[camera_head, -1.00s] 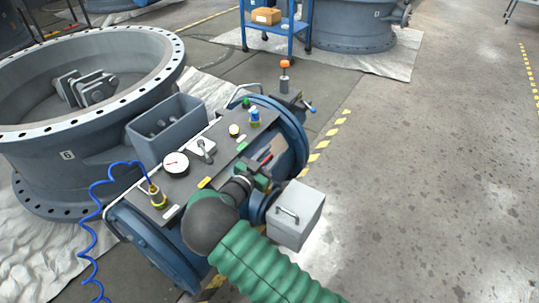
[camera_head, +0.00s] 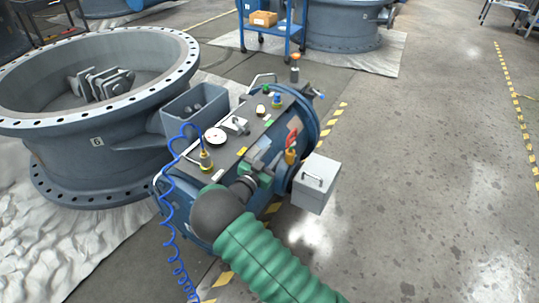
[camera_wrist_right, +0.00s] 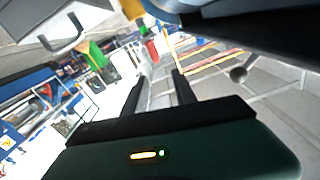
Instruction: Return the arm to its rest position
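My right arm, in a green ribbed sleeve, comes in from the bottom of the head view. My right gripper (camera_head: 260,160) is over the near right part of the panel (camera_head: 225,171) on the blue cart. In the right wrist view, the two dark fingers of the right gripper (camera_wrist_right: 160,86) stand apart with nothing seen between them. My left arm and gripper are not in view.
A large flanged valve body (camera_head: 98,143) stands left. The floor at right is clear.

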